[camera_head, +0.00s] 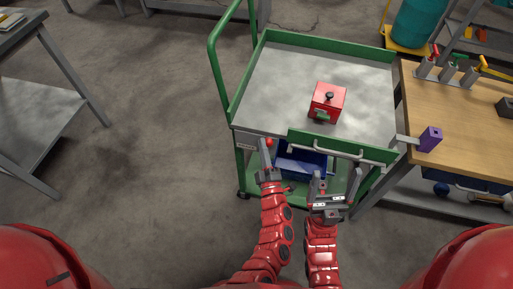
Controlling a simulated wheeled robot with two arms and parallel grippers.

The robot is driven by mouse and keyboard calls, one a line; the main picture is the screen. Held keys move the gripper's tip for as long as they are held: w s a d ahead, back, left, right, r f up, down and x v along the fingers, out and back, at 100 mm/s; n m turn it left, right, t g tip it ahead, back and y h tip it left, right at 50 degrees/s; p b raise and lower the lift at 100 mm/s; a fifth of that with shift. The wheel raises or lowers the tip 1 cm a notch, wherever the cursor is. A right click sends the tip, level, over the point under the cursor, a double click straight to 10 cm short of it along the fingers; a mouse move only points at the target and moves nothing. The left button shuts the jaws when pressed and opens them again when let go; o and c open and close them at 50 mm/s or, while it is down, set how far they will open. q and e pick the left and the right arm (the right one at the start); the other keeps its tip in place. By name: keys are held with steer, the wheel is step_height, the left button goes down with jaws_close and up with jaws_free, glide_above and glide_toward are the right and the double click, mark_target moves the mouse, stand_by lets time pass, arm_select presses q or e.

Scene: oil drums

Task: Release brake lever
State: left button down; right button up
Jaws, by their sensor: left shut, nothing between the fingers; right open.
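A small red knob (269,142), which looks like the end of the brake lever, shows at the front left corner of the green cart (263,55). The lever's shaft is mostly hidden. My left gripper (266,158) is shut and empty, with its fingertips close beside the knob; I cannot tell whether they touch it. My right gripper (327,185) is open and empty, low in front of the cart, below the front panel with its metal handle.
A red box (327,102) sits on the cart's grey top. A blue bin (297,160) is below. A wooden bench (465,120) with a purple block (430,139) stands close at right. A grey table (40,105) is at left, with clear floor between.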

arm_select(q)
steer(key=shift+s+d+m+t+h+b, duration=0.1)
steer(key=shift+d+m+t+h+b, duration=0.25)
steer(key=shift+d+m, duration=0.5)
steer(key=shift+a+m, duration=0.15)
steer(key=shift+m, duration=0.1)
steer(key=shift+r, duration=0.1)
